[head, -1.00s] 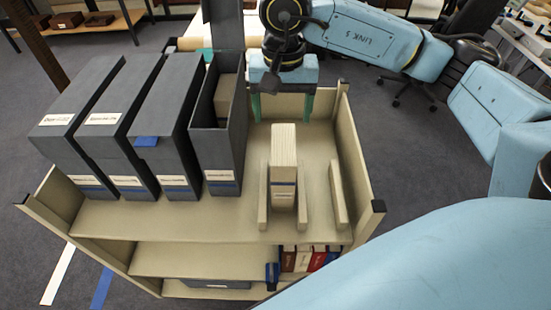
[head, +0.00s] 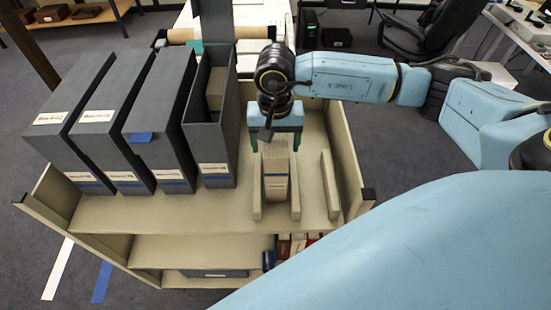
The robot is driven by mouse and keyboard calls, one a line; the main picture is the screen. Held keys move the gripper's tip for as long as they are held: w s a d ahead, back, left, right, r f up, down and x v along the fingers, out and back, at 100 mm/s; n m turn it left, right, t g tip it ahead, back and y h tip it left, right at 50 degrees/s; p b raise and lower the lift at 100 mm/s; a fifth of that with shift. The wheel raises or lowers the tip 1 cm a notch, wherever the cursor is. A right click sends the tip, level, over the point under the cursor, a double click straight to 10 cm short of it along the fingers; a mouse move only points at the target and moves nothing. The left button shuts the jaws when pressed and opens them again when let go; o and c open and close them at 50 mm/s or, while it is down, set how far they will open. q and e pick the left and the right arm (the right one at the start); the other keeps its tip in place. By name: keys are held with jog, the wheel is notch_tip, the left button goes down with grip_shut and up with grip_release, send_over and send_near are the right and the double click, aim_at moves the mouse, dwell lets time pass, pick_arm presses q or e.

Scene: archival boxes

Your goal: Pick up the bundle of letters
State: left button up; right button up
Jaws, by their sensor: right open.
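My right gripper (head: 275,144) is open above the bundle, pointing down. Its green fingers show on the left and right of the bundle's top edge. The gripper body hides part of the bundle's top, and I cannot tell whether the fingers touch it. My left gripper is not in view.
Several grey archival boxes (head: 160,120) stand left of the bundle. The nearest one (head: 212,130) is open at the top with something beige inside. A third rail (head: 330,185) and the cart's side wall (head: 350,160) are to the right. Books (head: 290,245) sit on the shelf below.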

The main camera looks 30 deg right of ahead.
grip_shut()
dwell(0.4)
